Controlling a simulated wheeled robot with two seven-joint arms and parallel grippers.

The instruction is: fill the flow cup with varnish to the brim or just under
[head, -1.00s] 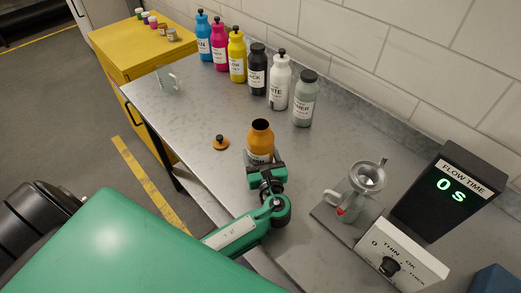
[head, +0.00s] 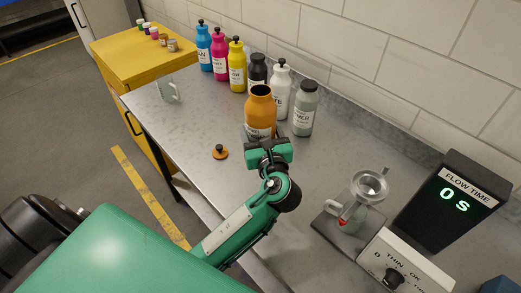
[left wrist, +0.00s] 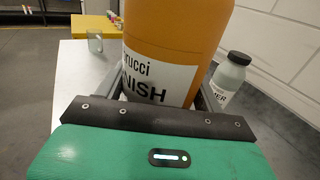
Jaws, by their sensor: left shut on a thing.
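An orange varnish bottle (head: 261,104) with no lid is held upright in my left gripper (head: 264,142), which is shut on it. The bottle looks raised above the bench. In the left wrist view the bottle (left wrist: 170,45) fills the middle, its label partly reading "NISH". The orange cap with a black knob (head: 220,152) lies on the bench left of the gripper. The metal flow cup (head: 369,184) sits in its stand over a clear jug (head: 349,215), to the right of the gripper. I cannot make out any liquid in the cup. My right gripper is not in view.
Several ink bottles, blue to white, and a grey-green bottle (head: 305,108) stand along the wall. A flow-time display (head: 450,200) reads 0 s, behind a dial box (head: 400,262). A clear cup (head: 168,90) stands at the far left. Bench between bottle and flow cup is clear.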

